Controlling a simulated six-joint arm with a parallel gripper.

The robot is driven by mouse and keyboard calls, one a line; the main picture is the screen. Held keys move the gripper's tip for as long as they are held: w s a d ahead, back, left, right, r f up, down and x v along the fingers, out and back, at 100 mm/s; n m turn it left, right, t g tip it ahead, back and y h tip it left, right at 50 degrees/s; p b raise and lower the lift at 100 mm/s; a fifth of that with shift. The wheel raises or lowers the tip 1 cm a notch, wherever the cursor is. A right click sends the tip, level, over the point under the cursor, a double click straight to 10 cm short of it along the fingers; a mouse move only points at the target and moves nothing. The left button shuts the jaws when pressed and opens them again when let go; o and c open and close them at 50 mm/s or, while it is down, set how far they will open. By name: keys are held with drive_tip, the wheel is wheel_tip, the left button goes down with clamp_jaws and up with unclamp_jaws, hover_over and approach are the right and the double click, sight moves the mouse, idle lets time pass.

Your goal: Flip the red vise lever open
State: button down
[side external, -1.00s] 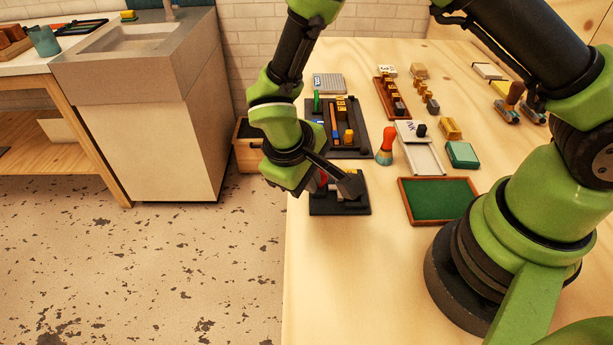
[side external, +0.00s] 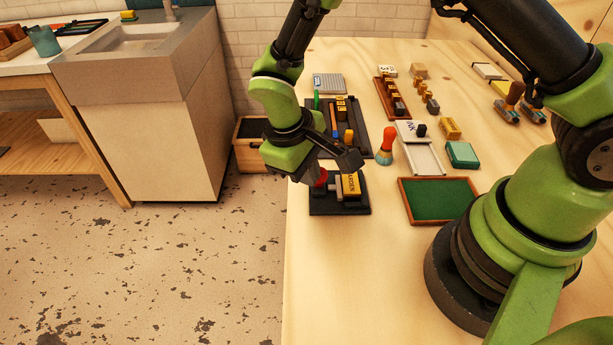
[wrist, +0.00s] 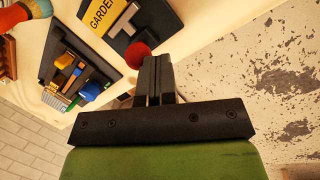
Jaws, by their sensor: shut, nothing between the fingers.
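The vise is a black base (side external: 325,208) near the table's left edge, with a yellow block lettered "GARDEN" (side external: 351,184) in it. It also shows at the top of the wrist view with the yellow block (wrist: 103,14). The lever's red knob (side external: 321,178) is at the left side of the vise; the wrist view shows it as a red ball (wrist: 138,54). My gripper (wrist: 152,62) is shut and empty, its fingertips close beside the red knob. I cannot tell whether they touch it. In the side view my gripper (side external: 346,162) is above the vise and hides part of it.
A dark tray of tools and blocks (side external: 364,140) lies behind the vise. A red-topped handle (side external: 387,145) stands to the right, near a green-lined tray (side external: 437,200). The table's left edge is close by. The table front is clear.

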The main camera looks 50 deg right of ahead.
drive_tip(key=w+d+g+y, duration=0.2)
drive_tip(key=g+y, duration=0.1)
drive_tip(key=shift+w+d+r+n, duration=0.15)
drive_tip(key=shift+r+n, duration=0.15)
drive_tip(key=shift+r, duration=0.05)
drive_tip(key=shift+w+d, duration=0.4)
drive_tip(key=shift+d, duration=0.05)
drive_tip(key=shift+r, duration=0.2)
drive_tip(key=shift+r, duration=0.65)
drive_tip(key=shift+a, duration=0.15)
